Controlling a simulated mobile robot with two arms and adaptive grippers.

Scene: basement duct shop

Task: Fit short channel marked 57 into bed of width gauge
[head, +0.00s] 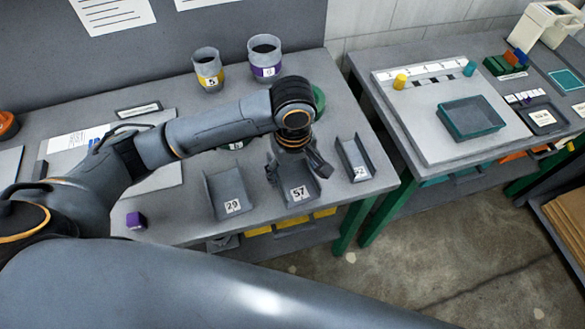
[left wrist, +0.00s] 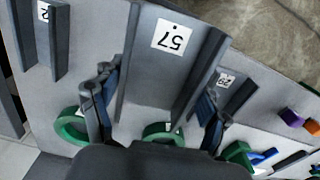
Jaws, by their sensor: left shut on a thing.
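The short grey channel marked 57 (head: 299,184) is on the near right part of the left bench, its label facing me. My left gripper (head: 296,167) is over it from above, shut on it. In the left wrist view the channel (left wrist: 150,75) lies between the two fingers (left wrist: 158,108), one beside each wall. I cannot tell whether it touches the bench. My right gripper is not in view.
A channel marked 29 (head: 226,190) stands to the left, and a narrower channel (head: 354,157) close to the right. Two cups (head: 264,58) (head: 207,68) stand behind. A teal tray (head: 470,118) sits on the board. A gap separates the benches.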

